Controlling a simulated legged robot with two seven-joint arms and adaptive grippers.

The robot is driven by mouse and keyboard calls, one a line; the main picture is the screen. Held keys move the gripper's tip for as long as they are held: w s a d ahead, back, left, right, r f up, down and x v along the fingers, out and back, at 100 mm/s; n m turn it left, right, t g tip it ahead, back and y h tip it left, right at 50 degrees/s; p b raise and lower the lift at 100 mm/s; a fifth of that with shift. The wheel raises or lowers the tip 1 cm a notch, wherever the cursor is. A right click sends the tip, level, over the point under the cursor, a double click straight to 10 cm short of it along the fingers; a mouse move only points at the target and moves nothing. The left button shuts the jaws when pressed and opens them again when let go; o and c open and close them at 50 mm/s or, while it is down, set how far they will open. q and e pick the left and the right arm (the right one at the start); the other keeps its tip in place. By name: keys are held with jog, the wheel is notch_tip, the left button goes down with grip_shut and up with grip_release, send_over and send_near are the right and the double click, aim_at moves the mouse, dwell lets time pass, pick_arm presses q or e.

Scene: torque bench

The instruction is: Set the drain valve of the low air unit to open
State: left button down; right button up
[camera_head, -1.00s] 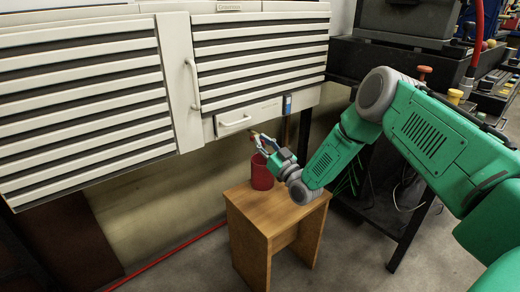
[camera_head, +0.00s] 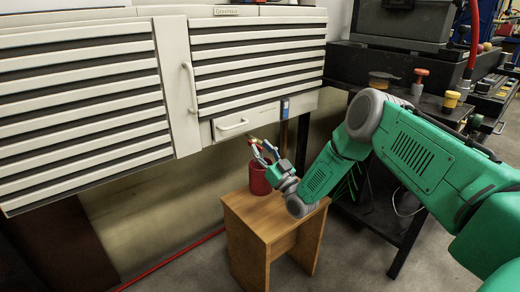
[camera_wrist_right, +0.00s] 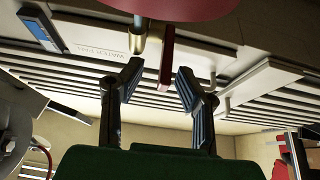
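The low air unit (camera_head: 250,60) is a beige louvred cabinet on the wall. Its drain valve shows in the right wrist view as a short brass pipe (camera_wrist_right: 139,42) with a red lever (camera_wrist_right: 167,55) beside it, roughly parallel to it. In the head view the valve is tiny and mostly behind my fingers. My right gripper (camera_head: 258,150) is under the unit's lower edge. In the right wrist view my right gripper (camera_wrist_right: 159,75) is open, with the lever's end between its spread fingertips; I see no clear contact. My left gripper is out of view.
A red pot (camera_head: 258,180) stands on a wooden stool (camera_head: 270,213) below the valve, close to my right gripper. A drawer-like panel with a handle (camera_head: 233,125) is just left. A dark bench (camera_head: 400,95) stands at the right, behind my right arm.

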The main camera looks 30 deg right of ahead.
jog(key=shift+s+f, duration=0.1)
jog(key=shift+s, duration=0.1)
jog(key=v, duration=0.7)
jog(key=shift+f, duration=0.1)
dwell(0.5)
